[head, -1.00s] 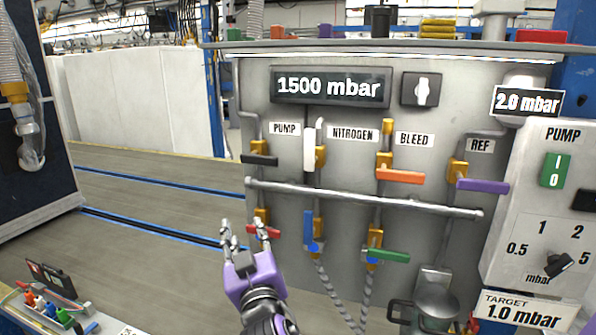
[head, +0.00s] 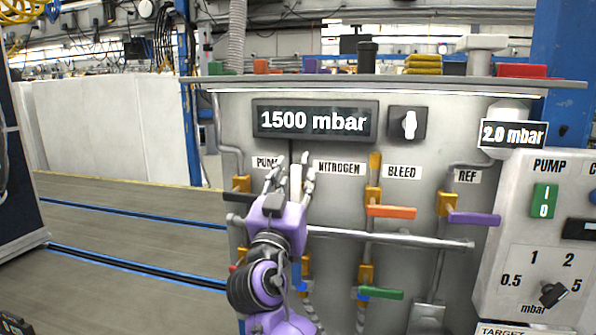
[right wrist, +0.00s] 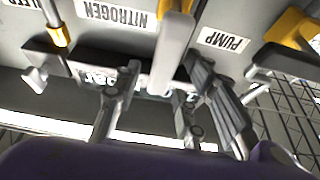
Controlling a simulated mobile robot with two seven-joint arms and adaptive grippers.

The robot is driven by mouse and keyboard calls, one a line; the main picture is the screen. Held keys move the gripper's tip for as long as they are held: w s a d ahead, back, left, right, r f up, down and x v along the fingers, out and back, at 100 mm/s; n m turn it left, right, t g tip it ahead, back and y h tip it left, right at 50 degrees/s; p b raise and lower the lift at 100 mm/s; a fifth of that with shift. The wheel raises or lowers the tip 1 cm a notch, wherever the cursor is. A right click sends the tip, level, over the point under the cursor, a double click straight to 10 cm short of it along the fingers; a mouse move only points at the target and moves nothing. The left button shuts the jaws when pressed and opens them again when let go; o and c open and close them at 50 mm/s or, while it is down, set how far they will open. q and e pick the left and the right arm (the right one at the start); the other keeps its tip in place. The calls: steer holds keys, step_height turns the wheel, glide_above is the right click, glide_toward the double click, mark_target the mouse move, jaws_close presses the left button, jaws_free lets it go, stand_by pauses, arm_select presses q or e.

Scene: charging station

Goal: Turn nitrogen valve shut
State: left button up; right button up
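The nitrogen valve's white handle (head: 296,178) stands upright on the grey panel (head: 420,245), just left of the NITROGEN label (head: 338,168). My right gripper (head: 294,164), on a purple arm, is raised in front of it. Its fingers are spread on either side of the handle. In the right wrist view the white handle (right wrist: 174,45) lies between the spread fingers of the gripper (right wrist: 162,78), with gaps visible at both sides. The valve body is mostly hidden in the head view. My left gripper is not in view.
The black pump handle (head: 238,197) is close on the left. The orange bleed handle (head: 392,211) and purple ref handle (head: 473,218) are to the right. A horizontal rail (head: 400,238) crosses below. The display (head: 315,120) reads 1500 mbar.

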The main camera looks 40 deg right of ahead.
steer(key=shift+w+d+r, duration=0.25)
steer(key=shift+w+d, duration=0.05)
steer(key=shift+d, duration=0.1)
jaws_close()
